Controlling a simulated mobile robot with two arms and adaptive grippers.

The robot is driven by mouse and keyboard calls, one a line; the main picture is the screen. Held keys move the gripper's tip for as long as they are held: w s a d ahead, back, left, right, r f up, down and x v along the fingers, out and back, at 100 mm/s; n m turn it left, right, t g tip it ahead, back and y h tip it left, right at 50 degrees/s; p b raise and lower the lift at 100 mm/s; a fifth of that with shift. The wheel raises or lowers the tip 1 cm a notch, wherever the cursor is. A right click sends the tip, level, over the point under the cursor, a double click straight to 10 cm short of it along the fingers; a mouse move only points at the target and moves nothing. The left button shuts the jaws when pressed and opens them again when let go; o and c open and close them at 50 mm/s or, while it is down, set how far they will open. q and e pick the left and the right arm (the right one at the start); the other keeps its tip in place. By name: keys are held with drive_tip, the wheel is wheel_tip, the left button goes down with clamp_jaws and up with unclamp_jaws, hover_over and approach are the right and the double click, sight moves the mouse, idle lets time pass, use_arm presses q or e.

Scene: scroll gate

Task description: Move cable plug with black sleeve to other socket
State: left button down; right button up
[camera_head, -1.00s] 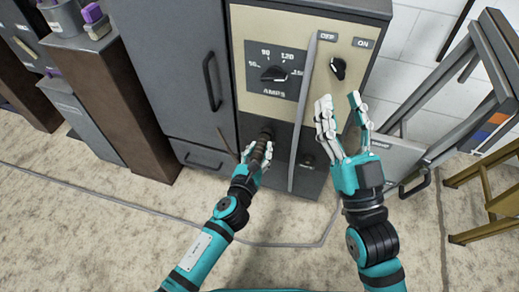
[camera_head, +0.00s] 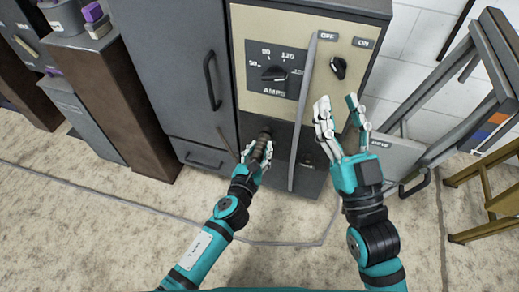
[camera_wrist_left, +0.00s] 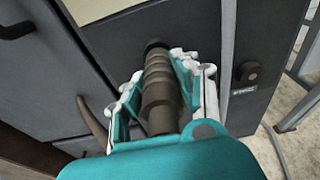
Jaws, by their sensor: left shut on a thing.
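The cable plug with its dark ribbed sleeve (camera_head: 262,147) points into the dark lower panel of the welding-type machine (camera_head: 280,20). It also shows in the left wrist view (camera_wrist_left: 160,92), with its far end at the panel; I cannot tell how deep it sits. My left gripper (camera_head: 255,155) is shut around the sleeve, with fingers on both sides in the left wrist view (camera_wrist_left: 162,88). The other socket (camera_wrist_left: 249,72) is a round brownish fitting to the right, above a small label. My right gripper (camera_head: 342,112) is open and empty in front of the machine's right side.
A thin grey upright bar (camera_head: 305,110) runs down the front between the plug and the other socket. A grey cabinet (camera_head: 180,70) stands on the left. A grey metal frame (camera_head: 470,100) stands on the right. A cable (camera_head: 150,212) lies across the floor.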

use_arm(q)
drive_tip(key=shift+w+d, duration=0.1)
drive_tip(key=shift+w, duration=0.1)
idle(0.3)
drive_tip(key=c, duration=0.8)
unclamp_jaws()
drive_tip(key=o, duration=0.6)
drive_tip(key=shift+c, duration=0.2)
